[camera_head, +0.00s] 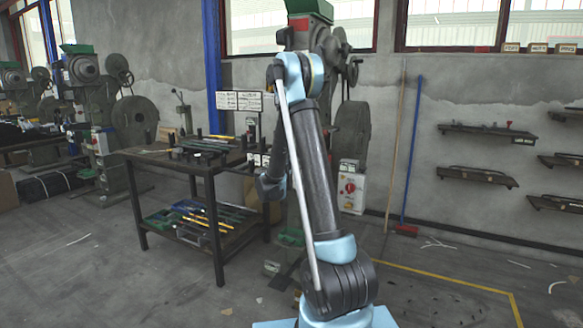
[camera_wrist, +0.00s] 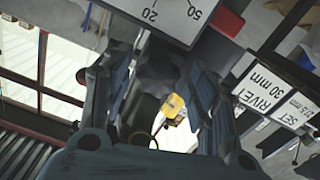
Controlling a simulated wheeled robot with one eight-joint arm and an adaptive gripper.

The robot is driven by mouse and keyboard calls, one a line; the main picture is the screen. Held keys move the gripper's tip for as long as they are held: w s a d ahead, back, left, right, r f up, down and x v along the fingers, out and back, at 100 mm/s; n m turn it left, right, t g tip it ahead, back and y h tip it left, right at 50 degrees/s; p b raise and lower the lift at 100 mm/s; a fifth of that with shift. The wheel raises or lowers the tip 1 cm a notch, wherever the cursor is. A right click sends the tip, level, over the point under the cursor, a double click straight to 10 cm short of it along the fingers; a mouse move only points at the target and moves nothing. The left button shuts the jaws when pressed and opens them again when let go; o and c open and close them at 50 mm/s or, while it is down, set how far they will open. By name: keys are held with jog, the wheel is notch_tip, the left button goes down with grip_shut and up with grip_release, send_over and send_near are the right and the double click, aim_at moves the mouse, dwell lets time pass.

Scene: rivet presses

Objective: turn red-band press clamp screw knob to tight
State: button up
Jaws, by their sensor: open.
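In the wrist view a dark, lobed, star-shaped knob (camera_wrist: 158,70) shows between the two fingers of my gripper (camera_wrist: 157,75). The fingers stand apart on either side of it, and I see no clear grip. I cannot tell how deep the knob sits between them. In the head view a grey-green press (camera_head: 299,38) with a green top and a small red patch stands behind my raised arm. My arm hides most of this press, its knob and my fingers there. No band colour is clear on the knob.
A white scale plate (camera_wrist: 165,18) marked 20 and 50 lies close above the fingers; a RIVET 30 mm label (camera_wrist: 265,88) is at right. A dark workbench (camera_head: 185,160) with tools stands left of my arm. Two more presses stand at left. Floor at right is open.

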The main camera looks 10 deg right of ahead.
jog(key=v, duration=1.2)
jog(key=s+d+f+n+g+y, duration=0.15)
jog(key=s+d+g, duration=0.25)
jog(key=s+d, duration=0.5)
jog(key=s+d+m+g+y, duration=0.15)
jog(key=s+d+g, duration=0.25)
jog(key=s, duration=0.9)
jog(key=s+a+f+n+g+y, duration=0.1)
jog(key=s+a+f+y, duration=0.1)
jog(key=s, duration=0.6)
jog(key=s+a+f+n+g+y, duration=0.2)
jog(key=s+f+y, duration=0.1)
jog(key=s, duration=0.5)
jog(key=s+a+f+n+g+y, duration=0.1)
jog(key=s+a+f+y, duration=0.1)
jog(key=s, duration=0.6)
jog(key=shift+s+a+f+n+y, duration=0.3)
jog(key=shift+a+f, duration=0.1)
jog(key=shift+f, duration=0.5)
